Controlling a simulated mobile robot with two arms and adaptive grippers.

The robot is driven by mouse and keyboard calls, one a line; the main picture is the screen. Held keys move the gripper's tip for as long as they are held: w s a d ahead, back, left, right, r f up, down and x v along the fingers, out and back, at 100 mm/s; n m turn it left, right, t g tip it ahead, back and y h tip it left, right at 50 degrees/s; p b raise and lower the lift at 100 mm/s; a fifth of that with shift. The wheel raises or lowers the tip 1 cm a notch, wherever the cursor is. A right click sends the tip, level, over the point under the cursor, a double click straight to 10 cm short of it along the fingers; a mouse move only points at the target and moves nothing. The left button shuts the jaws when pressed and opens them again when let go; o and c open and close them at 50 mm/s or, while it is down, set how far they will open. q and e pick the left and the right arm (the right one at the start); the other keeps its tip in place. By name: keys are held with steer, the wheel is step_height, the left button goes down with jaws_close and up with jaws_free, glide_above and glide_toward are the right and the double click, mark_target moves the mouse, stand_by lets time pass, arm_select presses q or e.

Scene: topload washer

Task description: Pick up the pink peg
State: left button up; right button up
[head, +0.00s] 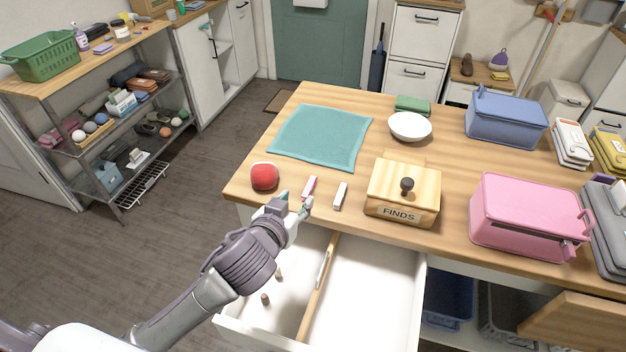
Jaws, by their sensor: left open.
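The pink peg (309,187) lies on the wooden tabletop near its front edge. My left gripper (295,201) is open and empty, just in front of the pink peg, with its fingers pointing toward it. One finger partly overlaps the near end of the peg, and I cannot tell whether they touch. A whitish peg (340,196) lies to the right of the pink one. My right gripper is not in view.
A red round object (264,176) sits left of the pegs. The wooden FINDS box (403,190) stands to the right. An open drawer (372,290) juts out below the table edge. A teal cloth (320,137) lies behind.

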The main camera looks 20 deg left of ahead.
arm_select(q)
glide_toward(312, 180)
steer(key=x, duration=0.3)
steer(key=shift+f, duration=0.1)
steer(key=shift+w+f, duration=0.2)
steer(key=shift+w, duration=0.1)
steer(key=shift+w+p, duration=0.5)
steer(key=shift+w, duration=0.15)
steer(key=x, duration=0.4)
steer(key=shift+f+p, duration=0.1)
steer(key=shift+p, duration=0.2)
steer(key=shift+c, duration=0.2)
jaws_close()
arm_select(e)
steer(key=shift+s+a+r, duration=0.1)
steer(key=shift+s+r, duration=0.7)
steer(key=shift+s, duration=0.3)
